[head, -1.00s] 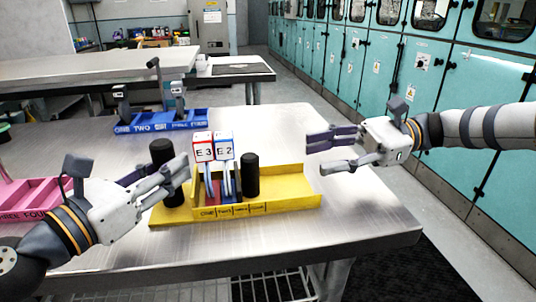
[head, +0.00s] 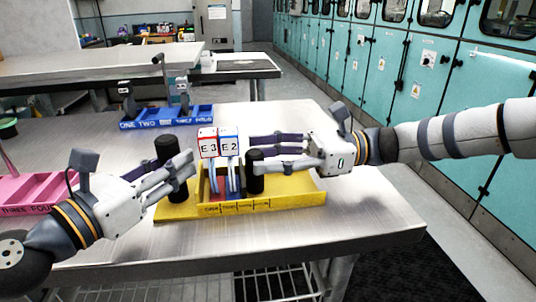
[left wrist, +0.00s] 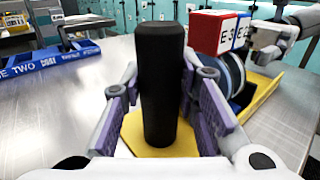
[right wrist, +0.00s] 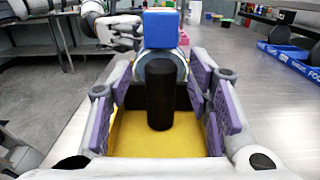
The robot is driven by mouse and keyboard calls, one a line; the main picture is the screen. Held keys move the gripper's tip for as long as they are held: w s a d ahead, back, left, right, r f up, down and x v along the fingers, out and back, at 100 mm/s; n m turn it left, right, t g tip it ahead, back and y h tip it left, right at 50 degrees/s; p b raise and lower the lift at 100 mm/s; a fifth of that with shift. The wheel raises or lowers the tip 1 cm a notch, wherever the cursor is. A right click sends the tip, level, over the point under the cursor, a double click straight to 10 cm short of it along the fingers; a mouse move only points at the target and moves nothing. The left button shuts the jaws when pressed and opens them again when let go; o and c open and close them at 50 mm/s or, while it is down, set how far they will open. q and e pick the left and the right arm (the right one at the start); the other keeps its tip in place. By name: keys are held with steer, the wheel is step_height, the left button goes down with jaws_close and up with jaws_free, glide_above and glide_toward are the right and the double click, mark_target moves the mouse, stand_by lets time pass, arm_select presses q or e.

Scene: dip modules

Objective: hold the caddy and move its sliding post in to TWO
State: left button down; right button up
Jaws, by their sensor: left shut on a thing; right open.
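The yellow caddy (head: 300,187) lies on the steel table with slot labels along its front wall. My left gripper (head: 180,172) is shut on the caddy's black upright handle (head: 166,150), which also stands between the fingers in the left wrist view (left wrist: 162,85). The black sliding post (head: 255,178) stands upright in the caddy, right of the modules, near the last labels. My right gripper (head: 256,150) is open, its fingers on either side of the post; the right wrist view shows the post (right wrist: 160,95) with gaps to both fingers.
Module E3 (head: 208,147) and module E2 (head: 229,147) stand upright side by side in the caddy, left of the post. A blue caddy (head: 160,122) stands behind and a pink one (head: 35,190) at left. The table's front right is clear.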

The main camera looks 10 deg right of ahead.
jaws_close()
steer(key=shift+a, duration=0.45)
jaws_free()
steer(key=shift+d, duration=0.1)
steer(key=d, duration=1.2)
